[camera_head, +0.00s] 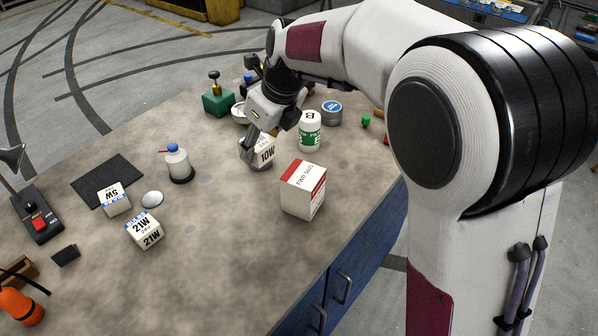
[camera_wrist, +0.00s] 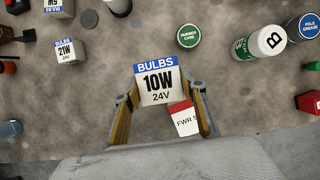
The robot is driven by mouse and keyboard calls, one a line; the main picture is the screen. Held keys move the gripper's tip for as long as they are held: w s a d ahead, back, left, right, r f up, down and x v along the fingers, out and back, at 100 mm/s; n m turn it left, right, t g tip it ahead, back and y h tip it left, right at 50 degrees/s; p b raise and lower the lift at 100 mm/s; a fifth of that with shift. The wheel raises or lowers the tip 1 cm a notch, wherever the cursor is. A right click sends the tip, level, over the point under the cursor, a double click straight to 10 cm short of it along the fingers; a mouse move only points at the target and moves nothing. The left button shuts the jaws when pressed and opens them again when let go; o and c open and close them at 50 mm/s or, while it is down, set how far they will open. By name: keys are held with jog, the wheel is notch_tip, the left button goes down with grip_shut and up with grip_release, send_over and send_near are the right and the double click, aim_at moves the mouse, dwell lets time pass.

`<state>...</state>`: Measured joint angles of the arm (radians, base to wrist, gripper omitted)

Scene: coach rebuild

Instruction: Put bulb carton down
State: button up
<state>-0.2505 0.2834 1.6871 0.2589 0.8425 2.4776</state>
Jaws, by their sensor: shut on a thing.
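The 10W bulb carton (camera_head: 264,154), white with a blue "BULBS" band, is between the fingers of my gripper (camera_head: 258,150). In the wrist view the carton (camera_wrist: 158,84) faces the camera, with one yellow-padded finger on each side of it. My gripper (camera_wrist: 165,92) is shut on it. In the head view the carton is low over the bench, with a dark patch just beneath it; I cannot tell whether it touches the top. A 21W bulb carton (camera_head: 145,230) and a 5W bulb carton (camera_head: 115,199) stand on the bench (camera_head: 215,270) at left.
A red-and-white box (camera_head: 302,190) stands close to the right of the held carton. A white-and-green bottle (camera_head: 309,132) and a grey tin (camera_head: 331,111) are behind it. A small bottle (camera_head: 178,163) stands to the left. The front middle of the bench is clear.

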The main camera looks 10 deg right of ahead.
notch_tip(320, 180, up, 4)
jog(key=r, duration=0.1)
send_over(291, 180)
jog(key=w, duration=0.2)
jog(key=s, duration=0.1)
jog(key=s+d, duration=0.1)
jog(key=s, duration=0.1)
jog(key=shift+f, duration=0.1)
jog(key=shift+f, duration=2)
jog(key=shift+f, duration=1.95)
jog(key=shift+f, duration=0.15)
